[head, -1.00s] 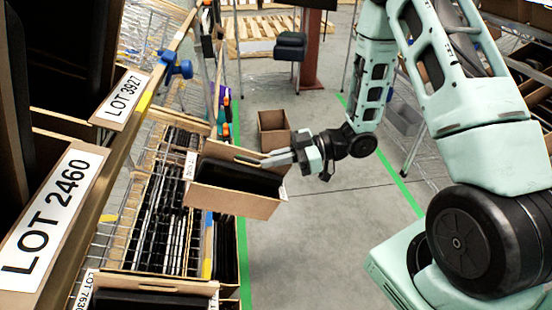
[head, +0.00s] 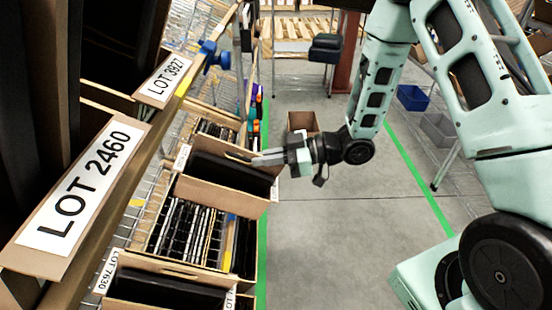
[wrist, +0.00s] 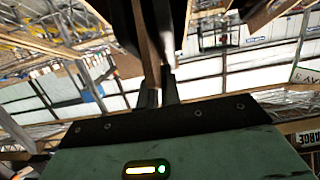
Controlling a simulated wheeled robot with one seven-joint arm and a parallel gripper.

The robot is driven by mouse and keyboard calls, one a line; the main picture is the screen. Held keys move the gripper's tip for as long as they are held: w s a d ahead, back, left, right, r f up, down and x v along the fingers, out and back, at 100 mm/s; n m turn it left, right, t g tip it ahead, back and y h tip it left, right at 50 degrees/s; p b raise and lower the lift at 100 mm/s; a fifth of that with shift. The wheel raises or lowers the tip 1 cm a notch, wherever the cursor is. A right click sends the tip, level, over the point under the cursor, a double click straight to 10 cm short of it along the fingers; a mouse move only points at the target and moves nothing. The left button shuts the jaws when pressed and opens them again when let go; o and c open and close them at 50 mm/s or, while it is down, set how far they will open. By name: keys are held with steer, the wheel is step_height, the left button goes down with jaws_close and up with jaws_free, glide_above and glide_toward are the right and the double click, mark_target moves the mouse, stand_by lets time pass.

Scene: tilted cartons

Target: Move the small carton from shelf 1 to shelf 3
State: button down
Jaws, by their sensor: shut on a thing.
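The small carton (head: 222,198) is a tan open box with dark contents and a white label on its left edge. In the head view it is over the shelf's row of cartons at left centre, slightly tilted. My gripper (head: 262,158) reaches in from the right and is shut on the carton's upper rim. In the wrist view, the fingers (wrist: 165,88) pinch a thin tan wall of the carton (wrist: 146,35), with dark surfaces beside it. I cannot tell whether the carton's underside touches the shelf.
Cartons labelled LOT 2460 (head: 75,192) and LOT 3927 (head: 164,80) sit on the near upper shelf at left. A LOT 7630 carton (head: 180,270) and slotted racks (head: 185,232) lie below. A brown box (head: 303,121) stands on the floor.

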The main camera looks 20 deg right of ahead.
mark_target(209, 163)
steer(key=shift+a+r+b+x, duration=0.1)
steer(key=shift+r+b+x, duration=0.25)
steer(key=shift+x, duration=1.75)
steer(key=shift+a+r+b+x, duration=0.1)
steer(key=shift+r+x, duration=0.35)
steer(key=shift+x, duration=1.65)
steer(key=shift+a+r+b+x, duration=0.1)
steer(key=shift+r+b+x, duration=0.25)
steer(key=shift+x, duration=1.75)
steer(key=shift+w+f+b, duration=0.1)
steer(key=shift+f+b, duration=0.25)
steer(key=shift+f, duration=0.1)
steer(key=shift+w+a+f+b, duration=0.15)
steer(key=shift+a+f+b, duration=0.25)
steer(key=shift+f, duration=0.25)
steer(key=shift+w+a+f+b, duration=0.15)
steer(key=shift+a+f+b, duration=0.15)
steer(key=shift+f+b, duration=0.25)
steer(key=shift+f, duration=0.1)
